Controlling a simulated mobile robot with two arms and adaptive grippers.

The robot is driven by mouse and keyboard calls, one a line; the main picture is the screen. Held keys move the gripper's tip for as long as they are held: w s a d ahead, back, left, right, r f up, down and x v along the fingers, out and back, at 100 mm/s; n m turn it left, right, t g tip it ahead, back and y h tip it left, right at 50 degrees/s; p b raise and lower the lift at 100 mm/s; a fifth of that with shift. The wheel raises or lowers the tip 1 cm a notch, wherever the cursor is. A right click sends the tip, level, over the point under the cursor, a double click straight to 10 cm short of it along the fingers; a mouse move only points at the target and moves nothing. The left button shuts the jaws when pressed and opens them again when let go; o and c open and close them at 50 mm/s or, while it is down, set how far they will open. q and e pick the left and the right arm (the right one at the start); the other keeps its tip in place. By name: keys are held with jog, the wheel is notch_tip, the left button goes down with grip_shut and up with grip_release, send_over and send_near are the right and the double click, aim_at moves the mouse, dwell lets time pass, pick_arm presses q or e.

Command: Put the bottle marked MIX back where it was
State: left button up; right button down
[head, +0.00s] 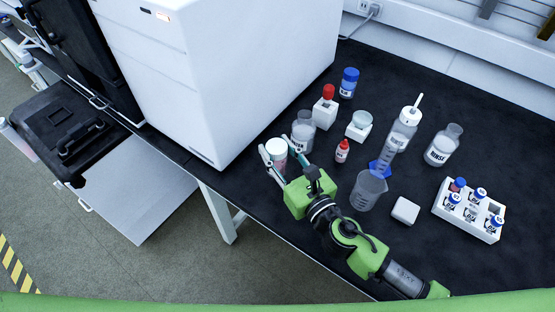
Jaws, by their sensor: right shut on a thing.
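My right gripper (281,155) is at the front edge of the black bench, beside the large white machine. It is shut on a white-topped container (276,147), with one finger on each side of it. I cannot read any mark on this container, so I cannot tell whether it is the MIX bottle. A clear, open bottle (303,130) with a pale label stands just behind the right finger; its label is too small to read surely. My left gripper is not in view.
Behind stand a red-capped bottle (326,108), a blue-capped bottle (348,83) and a small red-capped bottle (342,151). To the right are a beaker (368,190), a RINSE bottle (443,147), a white cube (405,210) and a vial rack (483,226). The white machine (225,75) blocks the left.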

jog(key=shift+w+f, duration=0.4)
jog(key=shift+f, duration=0.1)
jog(key=shift+w+f+b, duration=0.1)
jog(key=shift+f+b, duration=0.9)
jog(key=shift+f, duration=0.6)
jog(key=shift+f, duration=0.2)
jog(key=c, duration=1.4)
grip_release()
